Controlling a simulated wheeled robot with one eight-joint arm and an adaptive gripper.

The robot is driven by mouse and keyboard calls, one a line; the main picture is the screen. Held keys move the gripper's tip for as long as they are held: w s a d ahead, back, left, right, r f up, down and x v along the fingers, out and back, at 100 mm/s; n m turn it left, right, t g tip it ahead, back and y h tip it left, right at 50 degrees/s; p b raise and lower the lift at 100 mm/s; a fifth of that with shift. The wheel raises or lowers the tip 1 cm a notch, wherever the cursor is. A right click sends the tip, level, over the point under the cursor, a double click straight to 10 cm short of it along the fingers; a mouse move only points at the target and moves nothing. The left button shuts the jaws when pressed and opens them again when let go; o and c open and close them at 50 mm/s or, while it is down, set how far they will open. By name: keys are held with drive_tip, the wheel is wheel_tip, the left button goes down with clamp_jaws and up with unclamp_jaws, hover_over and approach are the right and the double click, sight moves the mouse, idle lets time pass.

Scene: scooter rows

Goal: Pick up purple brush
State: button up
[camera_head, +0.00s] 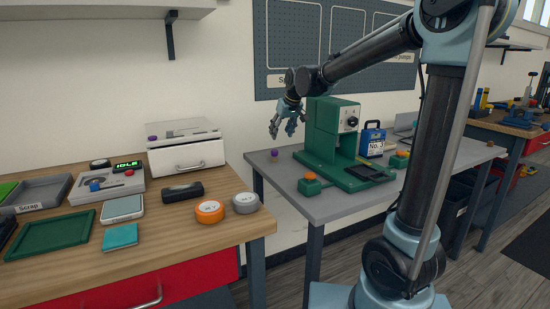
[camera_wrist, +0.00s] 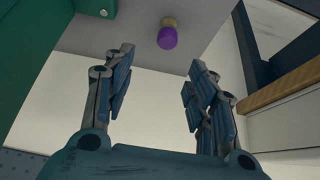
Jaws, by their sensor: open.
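The purple brush (camera_head: 274,153) is a small purple knob-like thing with a tan part. It stands on the grey table (camera_head: 325,207) near its left edge. In the wrist view the purple brush (camera_wrist: 167,38) shows at the top middle, beyond my fingertips and roughly between them. My gripper (camera_head: 283,132) is open and empty, above the table and a little above the brush in the head view. In the wrist view my gripper (camera_wrist: 158,75) has its two fingers spread wide apart. Nothing is between the fingers.
A green press machine (camera_head: 325,130) stands close to the right of the brush. To the left, a wooden bench (camera_head: 165,235) holds a white drawer box (camera_head: 185,155). A gap separates bench and table.

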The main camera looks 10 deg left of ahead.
sight(275, 151)
drive_tip(key=x, duration=0.6)
drive_tip(key=shift+w+a+f, duration=0.1)
drive_tip(key=shift+f, duration=0.25)
drive_tip(key=shift+w+a+f, duration=0.15)
drive_tip(key=shift+a+f, duration=0.1)
drive_tip(key=shift+f, duration=0.6)
drive_tip(key=shift+w+a+f, duration=0.1)
drive_tip(key=shift+a+f, duration=0.2)
drive_tip(key=shift+f, duration=0.55)
drive_tip(key=shift+w+a+f, duration=0.15)
drive_tip(key=shift+a+f, duration=0.1)
drive_tip(key=shift+f, duration=0.6)
drive_tip(key=shift+c, duration=0.2)
drive_tip(key=c, duration=1)
